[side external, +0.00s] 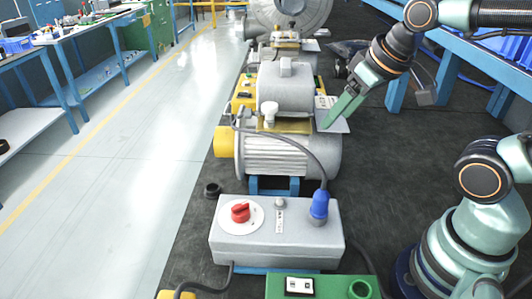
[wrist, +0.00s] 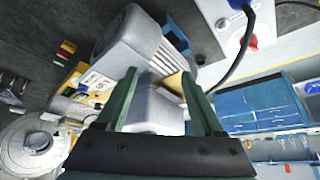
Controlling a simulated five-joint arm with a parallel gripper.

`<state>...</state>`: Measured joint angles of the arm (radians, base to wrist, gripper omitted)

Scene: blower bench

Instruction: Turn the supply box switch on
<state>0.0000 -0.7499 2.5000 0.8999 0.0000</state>
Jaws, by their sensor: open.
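The grey supply box (side external: 278,247) stands in the foreground of the side view. Its red rotary switch (side external: 240,212) sits on a white round plate on top, at the left. A blue plug (side external: 319,206) with a grey cable is at the box's right end. In the wrist view the box (wrist: 222,25) is at the top right, partly cut off, with the red switch (wrist: 253,43) at its edge. My gripper (side external: 331,122) is open and empty, beyond the box and beside the motor, apart from the switch. Its two green fingers (wrist: 160,80) point toward the motor in the wrist view.
A grey finned motor (side external: 272,157) stands behind the box, with a blower (side external: 290,14) farther back. A green block (side external: 300,286) lies in front of the box. A blue-framed bench (side external: 475,60) is at the right. The dark mat right of the box has free room.

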